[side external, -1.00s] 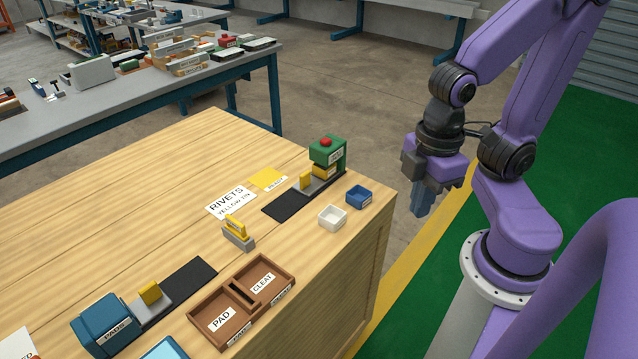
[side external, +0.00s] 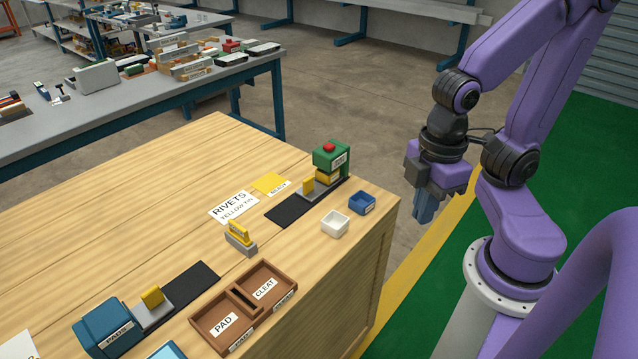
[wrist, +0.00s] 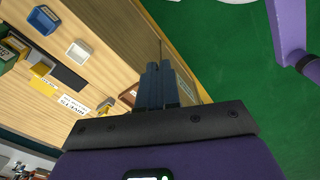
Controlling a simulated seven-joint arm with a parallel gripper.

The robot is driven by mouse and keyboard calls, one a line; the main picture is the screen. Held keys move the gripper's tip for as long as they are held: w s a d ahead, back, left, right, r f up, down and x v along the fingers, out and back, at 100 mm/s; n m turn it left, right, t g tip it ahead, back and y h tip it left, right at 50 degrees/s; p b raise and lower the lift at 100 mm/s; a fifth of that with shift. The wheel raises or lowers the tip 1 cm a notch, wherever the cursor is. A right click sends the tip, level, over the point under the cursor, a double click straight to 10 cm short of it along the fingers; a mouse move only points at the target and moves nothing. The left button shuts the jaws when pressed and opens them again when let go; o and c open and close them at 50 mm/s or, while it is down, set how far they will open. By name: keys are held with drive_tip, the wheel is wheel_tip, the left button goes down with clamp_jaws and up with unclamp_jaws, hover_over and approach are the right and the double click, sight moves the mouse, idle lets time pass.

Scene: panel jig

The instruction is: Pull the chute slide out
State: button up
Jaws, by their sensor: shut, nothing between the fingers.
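Two slides lie on the wooden table; I cannot tell which is the chute slide. One grey slide (side external: 155,312) with a yellow handle (side external: 151,296) sits on a black strip (side external: 190,286) beside a blue box (side external: 107,328) labelled PADS. The other grey slide (side external: 317,191) with a yellow handle (side external: 307,186) sits on a black strip (side external: 288,211) at the foot of a green box (side external: 331,156) with a red button. My gripper (side external: 423,217) is shut and empty, pointing down beyond the table's right edge, apart from both. In the wrist view its fingers (wrist: 159,72) are together.
A white bin (side external: 335,224) and a blue bin (side external: 362,203) stand near the table's right edge. A brown tray (side external: 262,313) labelled PAD and CLEAT and a small grey stand with a yellow top (side external: 240,238) are nearer.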

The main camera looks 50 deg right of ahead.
drive_tip(key=o, duration=0.5)
drive_tip(key=shift+w, duration=0.1)
drive_tip(key=o, duration=0.5)
drive_tip(key=shift+w+a+r, duration=0.1)
drive_tip(key=shift+w+a, duration=0.15)
drive_tip(key=shift+w, duration=0.2)
drive_tip(key=shift+o, duration=0.5)
drive_tip(key=w+a+m, duration=0.2)
drive_tip(key=w, duration=0.5)
drive_tip(key=shift+r+m, duration=0.35)
drive_tip(key=shift+m, duration=0.05)
drive_tip(key=m, duration=1)
hover_over(308, 178)
wheel_tip(308, 178, down, 5)
wheel_tip(308, 178, down, 17)
drive_tip(key=shift+f, duration=0.1)
